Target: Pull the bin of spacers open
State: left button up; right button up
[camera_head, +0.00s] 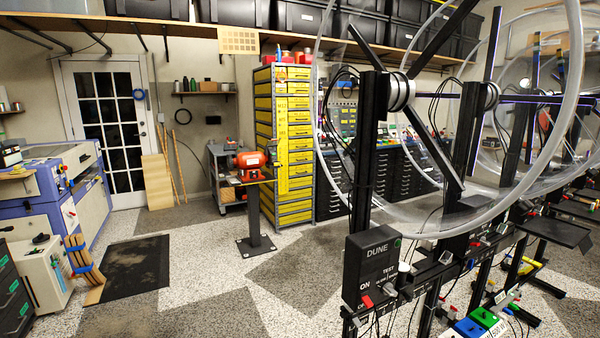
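A tall grey rack of yellow bins (297,172) stands near the back wall, left of centre. Its bins appear pushed in, one above another. Dark drawer cabinets (331,187) stand to its right, partly hidden behind the wheel rig. I cannot tell which bin holds the spacers, as the labels are too small to read. Neither of my grippers shows in this view.
A large clear acrylic wheel (573,75) on black posts fills the right side. A black "DUNE" control box (371,268) stands at its front. An orange grinder (248,160) on a pedestal stands before the rack. Speckled floor (205,270) is open at centre left.

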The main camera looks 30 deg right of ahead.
aim_at(306, 168)
jog(key=i+z, duration=0.1)
jog(key=i, duration=1.5)
jog(key=i+j, duration=0.15)
jog(key=i, duration=1.45)
jog(key=i+l+z, duration=0.15)
jog(key=i+z, duration=0.2)
jog(key=z, duration=0.15)
jog(key=i+z, duration=0.3)
jog(key=z, duration=0.15)
jog(key=i+j+z, duration=0.15)
jog(key=i+z, duration=0.2)
jog(key=z, duration=0.15)
jog(key=i+l+z, duration=0.2)
jog(key=z, duration=0.2)
jog(key=i+z, duration=0.85)
jog(key=i+u, duration=0.15)
jog(key=i, duration=0.4)
jog(key=i+u, duration=0.2)
jog(key=i, duration=0.3)
jog(key=i+l+u, duration=0.15)
jog(key=i, duration=0.4)
jog(key=l, duration=0.05)
